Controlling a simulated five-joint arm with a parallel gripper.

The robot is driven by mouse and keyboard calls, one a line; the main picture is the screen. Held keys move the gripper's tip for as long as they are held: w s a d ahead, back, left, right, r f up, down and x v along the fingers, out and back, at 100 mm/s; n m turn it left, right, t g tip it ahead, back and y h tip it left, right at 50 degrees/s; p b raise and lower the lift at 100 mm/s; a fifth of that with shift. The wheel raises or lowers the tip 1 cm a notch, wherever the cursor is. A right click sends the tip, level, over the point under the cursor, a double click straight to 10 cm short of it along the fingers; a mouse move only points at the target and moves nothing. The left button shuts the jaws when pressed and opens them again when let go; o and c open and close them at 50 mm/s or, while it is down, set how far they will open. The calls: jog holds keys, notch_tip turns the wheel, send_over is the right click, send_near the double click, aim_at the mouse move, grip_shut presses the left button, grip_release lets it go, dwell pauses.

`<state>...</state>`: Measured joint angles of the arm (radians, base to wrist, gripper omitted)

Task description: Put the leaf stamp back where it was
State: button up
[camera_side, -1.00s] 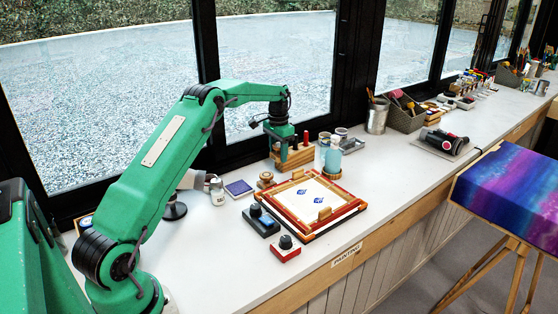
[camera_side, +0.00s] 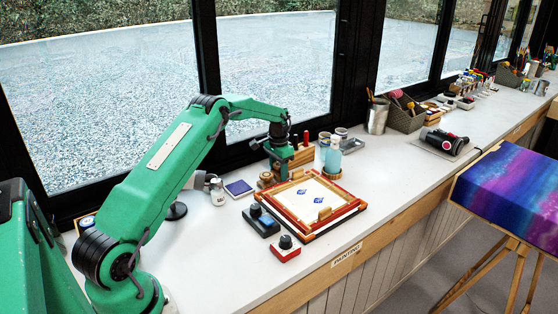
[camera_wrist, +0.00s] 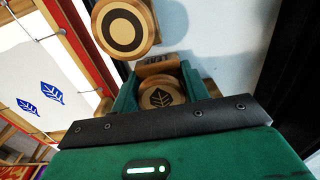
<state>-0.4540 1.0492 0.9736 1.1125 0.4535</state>
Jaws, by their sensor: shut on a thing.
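The leaf stamp (camera_wrist: 161,98) shows in the wrist view as a round wooden top with a dark leaf mark. It sits between the green jaws of my gripper (camera_wrist: 158,90), which is shut on it. Beside it is a wooden piece (camera_wrist: 158,65) with partly hidden dark lettering. In the side view my gripper (camera_side: 282,174) is low, behind the silk frame (camera_side: 322,231) and close to the wooden rack (camera_side: 303,154). There the stamp is hidden by the jaws, and I cannot tell whether it touches the surface.
A round ring-marked stamp (camera_wrist: 124,28) stands close to the jaws, also seen in the side view (camera_side: 266,179). The silk (camera_wrist: 45,70) bears two blue leaf prints. Jars (camera_side: 332,154) stand to the right, a purple pad (camera_side: 239,188) to the left. The window is close behind.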

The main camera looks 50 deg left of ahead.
aim_at(279, 165)
jog(key=shift+f, duration=0.35)
jog(key=shift+f, duration=0.15)
jog(key=o, duration=0.5)
notch_tip(279, 165, up, 12)
jog(key=shift+r, duration=0.15)
dwell(0.5)
jog(key=shift+r, duration=0.1)
dwell(0.4)
